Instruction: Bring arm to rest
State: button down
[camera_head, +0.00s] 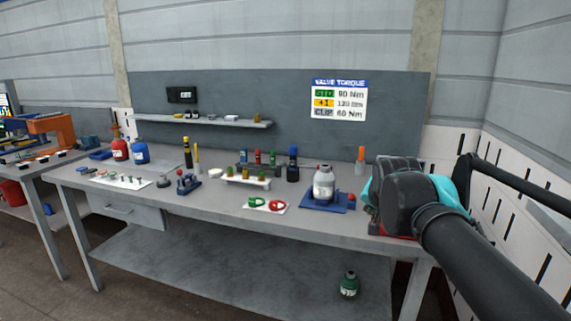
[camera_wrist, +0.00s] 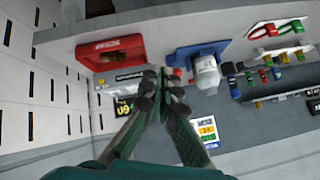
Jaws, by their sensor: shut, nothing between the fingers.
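My arm (camera_head: 440,230) reaches in from the right in the head view, over the right end of the workbench (camera_head: 220,205). Its wrist hides that corner, and the fingers cannot be made out there. In the wrist view my gripper (camera_wrist: 164,90) is shut, its fingertips together with nothing between them. It is apart from the grey-white cylinder (camera_wrist: 207,72), which stands upright on a blue pad (camera_head: 315,205) in the head view.
A red scrap bin (camera_wrist: 110,50) sits at the bench end near my gripper. Red and green rings (camera_head: 265,204), small racks and bottles stand along the bench. A green cylinder (camera_head: 349,284) stands on the lower shelf. A slotted white wall (camera_head: 500,215) is close on the right.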

jog(key=s+a+f+n+g, duration=0.1)
jog(key=s+f+n, duration=0.1)
jog(key=f, duration=0.6)
jog(key=s+a+f+n+g+y, duration=0.1)
jog(key=s+f+n+g, duration=0.1)
jog(key=f, duration=0.6)
jog(key=s+a+f+n+g, duration=0.1)
jog(key=s+a+f+n, duration=0.1)
jog(key=f, duration=0.6)
jog(key=s+n, duration=0.1)
jog(key=s, duration=0.1)
jog(key=shift+s+f+g, duration=0.2)
jog(key=shift+s+g, duration=0.15)
jog(key=shift+g, duration=0.05)
